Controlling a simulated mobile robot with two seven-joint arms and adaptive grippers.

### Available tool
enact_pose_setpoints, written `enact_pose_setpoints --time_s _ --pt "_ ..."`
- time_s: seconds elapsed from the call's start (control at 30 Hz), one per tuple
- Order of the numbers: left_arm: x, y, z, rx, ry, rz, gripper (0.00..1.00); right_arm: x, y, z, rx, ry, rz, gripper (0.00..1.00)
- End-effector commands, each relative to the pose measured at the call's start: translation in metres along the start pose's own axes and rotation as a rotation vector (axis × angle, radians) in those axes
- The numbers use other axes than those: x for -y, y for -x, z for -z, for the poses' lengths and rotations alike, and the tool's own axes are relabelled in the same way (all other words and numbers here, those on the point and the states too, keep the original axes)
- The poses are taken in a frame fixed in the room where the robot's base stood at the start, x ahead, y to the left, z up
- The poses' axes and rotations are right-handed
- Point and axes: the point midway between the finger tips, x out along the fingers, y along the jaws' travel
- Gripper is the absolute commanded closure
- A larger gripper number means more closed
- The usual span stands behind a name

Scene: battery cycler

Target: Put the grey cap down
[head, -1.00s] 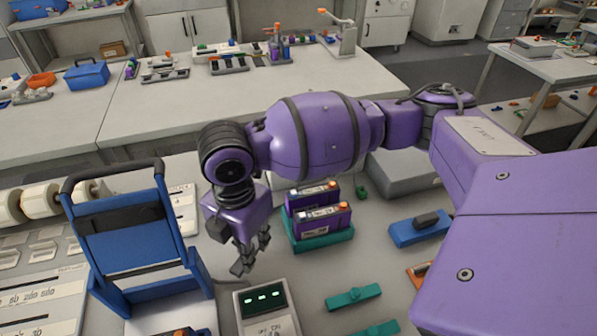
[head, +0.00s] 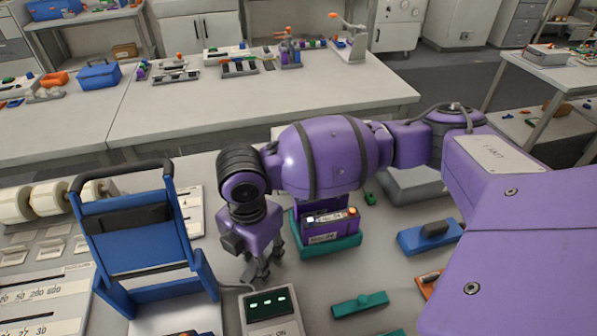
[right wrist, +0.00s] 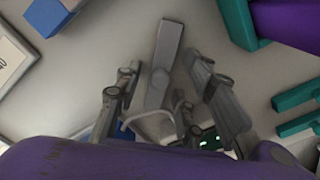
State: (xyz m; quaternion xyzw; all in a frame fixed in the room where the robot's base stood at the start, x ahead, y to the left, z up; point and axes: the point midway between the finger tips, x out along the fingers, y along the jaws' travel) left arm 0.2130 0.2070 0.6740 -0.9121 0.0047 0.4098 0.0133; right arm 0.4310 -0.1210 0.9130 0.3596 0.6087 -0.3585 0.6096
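The grey cap (right wrist: 163,65), a long flat bar with a rounded middle, shows in the right wrist view over the light table top. My right gripper (right wrist: 165,85) has its fingers spread on both sides of the cap, with visible gaps. In the head view my right gripper (head: 262,270) points down close to the table, behind the display unit and right of the blue stand. I cannot make out the cap there; the fingers are too small to tell. My left gripper is not in view.
A blue stand (head: 135,240) rises left of my right gripper. A display unit (head: 268,310) is in front of it. A teal tray (head: 335,247) with a purple battery is on its right. A teal cap (head: 360,304) and a blue block (head: 430,237) lie farther right.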

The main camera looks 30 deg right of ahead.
Motion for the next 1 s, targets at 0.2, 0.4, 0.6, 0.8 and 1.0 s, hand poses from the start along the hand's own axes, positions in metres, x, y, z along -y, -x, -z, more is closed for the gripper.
enact_pose_setpoints --time_s 0.2,0.4,0.6,0.8,1.0 --pt "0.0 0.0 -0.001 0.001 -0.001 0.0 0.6 -0.002 0.002 0.0 0.002 0.001 -0.004 0.64" --pt "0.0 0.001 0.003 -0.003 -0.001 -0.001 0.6 -0.003 0.024 -0.001 0.004 0.002 -0.008 0.64" --pt "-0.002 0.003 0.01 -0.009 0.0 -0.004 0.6 -0.003 0.07 -0.001 0.004 0.001 -0.01 0.64" --pt "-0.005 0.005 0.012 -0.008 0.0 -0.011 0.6 -0.002 0.106 0.0 0.004 0.002 -0.008 0.64" --pt "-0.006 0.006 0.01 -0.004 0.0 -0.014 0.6 -0.002 0.123 0.0 0.001 0.001 -0.004 0.64"
